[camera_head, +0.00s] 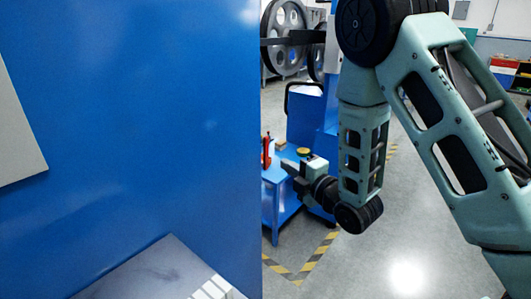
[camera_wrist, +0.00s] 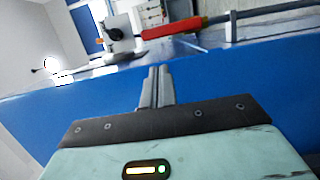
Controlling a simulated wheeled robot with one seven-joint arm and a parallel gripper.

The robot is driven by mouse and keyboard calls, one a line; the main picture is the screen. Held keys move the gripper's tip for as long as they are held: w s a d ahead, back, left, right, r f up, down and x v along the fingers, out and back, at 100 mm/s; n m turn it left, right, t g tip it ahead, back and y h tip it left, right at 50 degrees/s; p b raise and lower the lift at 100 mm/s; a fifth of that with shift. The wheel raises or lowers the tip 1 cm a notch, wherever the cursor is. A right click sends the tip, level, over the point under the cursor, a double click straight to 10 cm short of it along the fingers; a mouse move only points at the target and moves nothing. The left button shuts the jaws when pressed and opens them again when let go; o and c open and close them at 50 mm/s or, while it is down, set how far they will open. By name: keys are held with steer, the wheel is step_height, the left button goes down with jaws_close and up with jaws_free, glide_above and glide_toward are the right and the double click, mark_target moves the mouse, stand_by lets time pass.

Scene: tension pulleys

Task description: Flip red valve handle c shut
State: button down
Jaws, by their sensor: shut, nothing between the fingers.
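In the wrist view a red valve handle (camera_wrist: 174,28) lies lengthwise, joined at its left to a grey metal fitting (camera_wrist: 120,42). I see no letter on it, so I cannot tell whether it is handle c. My gripper (camera_wrist: 156,72) is shut and empty, its two fingers together, pointing toward the fitting and handle and apart from them in the picture. In the head view my gripper (camera_head: 287,167) is beside a blue bench, and a small upright red part (camera_head: 266,153) shows to its left, partly cut off by a blue panel.
A large blue panel (camera_head: 130,110) fills the left of the head view and hides much behind it. The blue bench (camera_head: 281,200) stands by yellow-black floor tape (camera_head: 318,257). Large grey pulley wheels (camera_head: 284,35) are behind. The floor at right is clear.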

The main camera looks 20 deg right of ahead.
mark_target(266, 152)
steer(key=p+x, duration=0.2)
steer(key=x, duration=0.8)
